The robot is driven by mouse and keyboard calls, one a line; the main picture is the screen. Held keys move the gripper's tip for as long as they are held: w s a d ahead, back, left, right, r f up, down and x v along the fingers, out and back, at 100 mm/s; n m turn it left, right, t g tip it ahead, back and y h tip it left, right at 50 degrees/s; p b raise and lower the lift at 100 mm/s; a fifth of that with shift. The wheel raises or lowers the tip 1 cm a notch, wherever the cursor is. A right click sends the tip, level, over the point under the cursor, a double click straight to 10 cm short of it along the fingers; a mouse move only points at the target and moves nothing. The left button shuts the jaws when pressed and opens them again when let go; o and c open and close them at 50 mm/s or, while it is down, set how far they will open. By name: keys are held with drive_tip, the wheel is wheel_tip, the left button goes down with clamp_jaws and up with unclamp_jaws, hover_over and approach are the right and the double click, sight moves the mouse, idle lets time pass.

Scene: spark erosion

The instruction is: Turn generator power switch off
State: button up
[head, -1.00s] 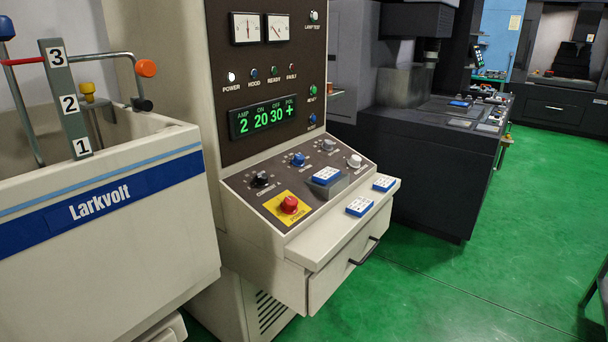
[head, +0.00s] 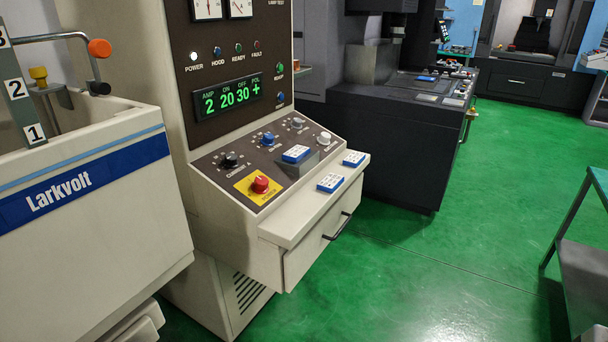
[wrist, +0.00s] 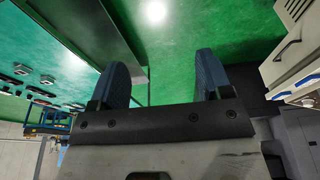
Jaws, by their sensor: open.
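The generator cabinet (head: 176,100) stands in the middle left of the head view. Its display (head: 227,98) is lit green and the white POWER lamp (head: 194,56) is lit. On the sloped panel a red mushroom button (head: 260,184) sits on a yellow plate, beside a black knob (head: 230,159), a blue knob (head: 268,138) and two pale knobs. I cannot tell which of these controls is the power switch. My gripper (wrist: 163,82) is open and empty in the wrist view, its two blue fingers apart above the green floor. The head view does not show it.
Small white-and-blue boxes (head: 330,182) lie on the panel and its ledge. A drawer with a black handle (head: 338,227) sits below. The Larkvolt tank (head: 90,240) stands at left, a green-topped table (head: 598,183) at right. The green floor (head: 430,255) between is clear.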

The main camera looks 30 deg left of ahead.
drive_tip(key=shift+w, duration=0.1)
drive_tip(key=w+a+r+y, duration=0.1)
drive_tip(key=w+a+r, duration=0.2)
drive_tip(key=w+a, duration=0.4)
drive_tip(key=w+a+r+y, duration=0.1)
drive_tip(key=w+a+r, duration=0.3)
drive_tip(key=w, duration=0.5)
drive_tip(key=w+a+n+g, duration=0.1)
drive_tip(key=w+a, duration=0.5)
drive_tip(key=a, duration=0.3)
drive_tip(key=w+a, duration=0.5)
drive_tip(key=a, duration=0.4)
drive_tip(key=n+g+y, duration=0.1)
drive_tip(key=g+y, duration=0.1)
hover_over(263, 179)
drive_tip(key=d, duration=0.2)
wheel_tip(263, 179, down, 10)
drive_tip(key=shift+d+r, duration=0.15)
drive_tip(key=shift+d, duration=0.05)
drive_tip(key=shift+x, duration=3.9)
